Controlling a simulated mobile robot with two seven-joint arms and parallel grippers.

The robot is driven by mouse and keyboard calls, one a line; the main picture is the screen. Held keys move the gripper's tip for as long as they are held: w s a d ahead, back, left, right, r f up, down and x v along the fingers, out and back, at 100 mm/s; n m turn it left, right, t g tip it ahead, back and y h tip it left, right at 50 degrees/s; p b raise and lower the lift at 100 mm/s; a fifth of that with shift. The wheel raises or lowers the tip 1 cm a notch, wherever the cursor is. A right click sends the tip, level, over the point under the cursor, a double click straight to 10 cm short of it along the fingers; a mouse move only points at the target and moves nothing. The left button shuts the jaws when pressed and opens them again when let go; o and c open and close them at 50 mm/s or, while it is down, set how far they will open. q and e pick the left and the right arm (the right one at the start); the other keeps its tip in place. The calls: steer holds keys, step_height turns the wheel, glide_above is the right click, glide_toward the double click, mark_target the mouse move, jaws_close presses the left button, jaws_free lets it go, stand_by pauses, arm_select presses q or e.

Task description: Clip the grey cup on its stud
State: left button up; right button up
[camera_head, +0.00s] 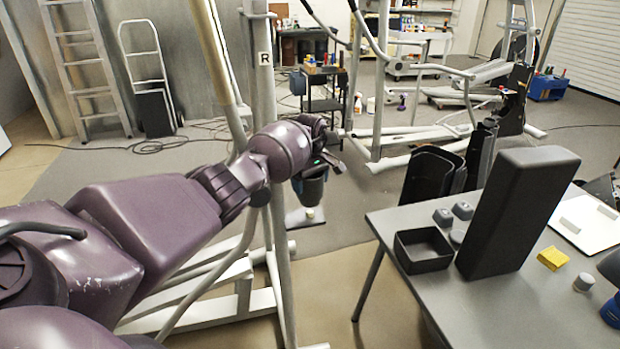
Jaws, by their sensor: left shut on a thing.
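My left arm reaches in from the left, and my left gripper (322,162) is at its far end, beside the grey upright post of the nearest exercise machine (277,240). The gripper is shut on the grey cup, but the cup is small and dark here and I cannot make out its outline. I cannot pick out the stud, nor tell whether the cup touches it. Grey cup-like pieces (443,217) lie on the table at the right, apart from the gripper. My right gripper is not in view.
The grey table (520,310) carries an open black tray (423,250), a tall dark block (515,215), a yellow sponge (552,258) and a white sheet (585,223). Black bins (432,175) stand behind it. A ladder (85,70) and hand truck (150,80) lean at the back left.

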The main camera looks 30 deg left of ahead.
arm_select(q)
steer(key=shift+f+b, duration=0.35)
steer(key=shift+f, duration=1.1)
stand_by(0.3)
